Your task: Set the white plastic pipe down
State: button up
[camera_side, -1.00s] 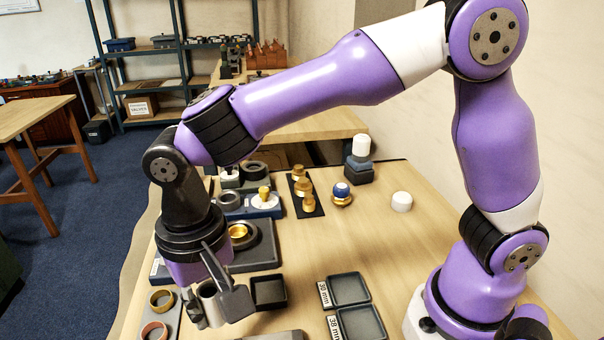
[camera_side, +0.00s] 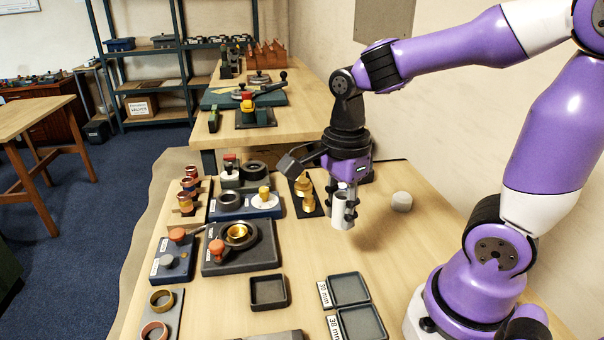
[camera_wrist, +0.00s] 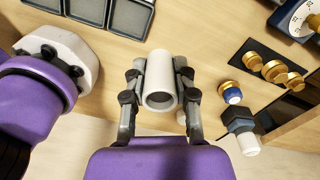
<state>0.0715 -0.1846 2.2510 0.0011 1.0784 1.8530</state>
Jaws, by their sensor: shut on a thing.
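The white plastic pipe (camera_side: 341,212) is a short, hollow white tube. My gripper (camera_side: 347,204) is shut on it and holds it upright near the right back part of the table. In the side view its lower end looks close to the tabletop; I cannot tell whether it touches. In the wrist view the pipe (camera_wrist: 159,75) sits between the two dark fingers of my gripper (camera_wrist: 160,90), its open end facing the camera.
Brass fittings on a dark strip (camera_side: 305,198) stand just left of the pipe. The table between is bare.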

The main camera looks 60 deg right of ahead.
send_over(366, 236)
jog(key=shift+m, duration=0.3)
notch_tip(366, 236, down, 7)
jog(key=shift+f, duration=2)
jog(key=shift+f, duration=0.2)
jog(key=o, duration=0.9)
